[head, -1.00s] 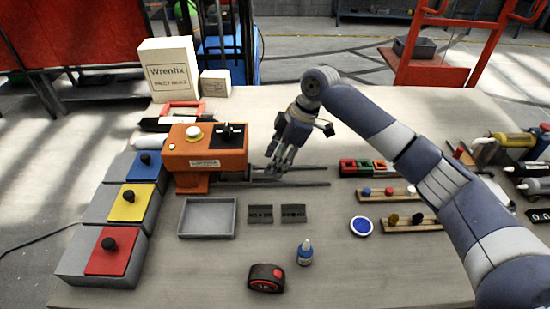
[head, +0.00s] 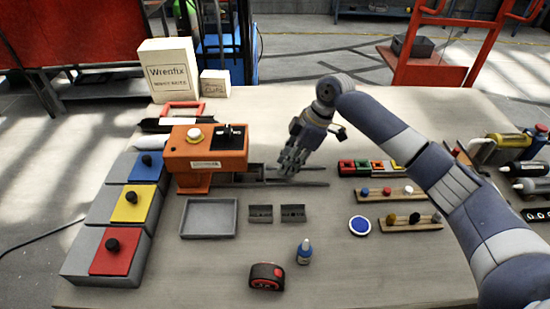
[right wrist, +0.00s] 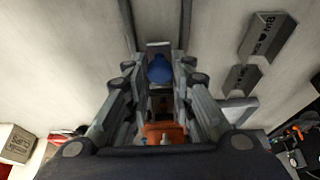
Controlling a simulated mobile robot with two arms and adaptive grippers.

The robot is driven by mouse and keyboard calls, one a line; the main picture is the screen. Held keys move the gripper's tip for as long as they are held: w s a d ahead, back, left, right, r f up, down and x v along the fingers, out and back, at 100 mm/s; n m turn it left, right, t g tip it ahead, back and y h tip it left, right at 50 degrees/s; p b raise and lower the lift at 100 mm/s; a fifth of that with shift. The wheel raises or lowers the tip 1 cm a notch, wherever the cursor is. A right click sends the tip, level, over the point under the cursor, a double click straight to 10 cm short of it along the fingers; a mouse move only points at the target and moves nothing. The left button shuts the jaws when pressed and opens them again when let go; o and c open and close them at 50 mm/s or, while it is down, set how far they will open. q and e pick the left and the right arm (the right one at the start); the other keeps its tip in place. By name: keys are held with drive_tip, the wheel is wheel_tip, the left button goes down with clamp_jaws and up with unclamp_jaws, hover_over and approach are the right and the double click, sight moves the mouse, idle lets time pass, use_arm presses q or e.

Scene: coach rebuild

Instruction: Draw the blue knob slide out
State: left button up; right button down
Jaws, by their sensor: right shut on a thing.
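The orange machine (head: 207,160) stands at the back left of the table, with two dark rails (head: 300,184) running out from its right side. The grey slide (head: 250,172) sits partly out of the machine between these rails. My right gripper (head: 288,172) is at the outer end of the slide, over the rails. In the right wrist view, the blue knob (right wrist: 159,70) shows between the fingers of my right gripper (right wrist: 158,82), which is shut on it. The knob is hidden by the fingers in the head view. My left gripper is not in view.
Grey boxes with blue, yellow and red lids (head: 110,250) line the left edge. An empty grey tray (head: 208,234) and two dark labelled blocks (head: 261,222) lie in front of the machine. Small coloured parts (head: 367,168) stand right of the rails. The rails' right end is clear.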

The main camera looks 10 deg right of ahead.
drive_tip(key=d, duration=0.3)
drive_tip(key=s+d+p, duration=0.1)
drive_tip(key=d, duration=0.2)
drive_tip(key=s+d, duration=0.1)
drive_tip(key=d, duration=0.2)
drive_tip(key=shift+d, duration=0.25)
use_arm(q)
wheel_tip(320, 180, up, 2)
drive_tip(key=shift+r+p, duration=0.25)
drive_tip(key=shift+p, duration=0.05)
use_arm(e)
drive_tip(key=shift+d, duration=0.4)
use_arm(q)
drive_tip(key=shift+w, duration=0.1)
use_arm(e)
drive_tip(key=c, duration=1.5)
unclamp_jaws()
drive_tip(key=shift+d, duration=0.1)
drive_tip(key=shift+o, duration=0.7)
drive_tip(key=shift+s+d, duration=0.1)
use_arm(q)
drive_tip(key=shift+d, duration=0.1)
use_arm(e)
drive_tip(key=shift+r, duration=0.2)
drive_tip(key=v, duration=1.1)
drive_tip(key=shift+d+r, duration=0.2)
drive_tip(key=shift+r, duration=0.1)
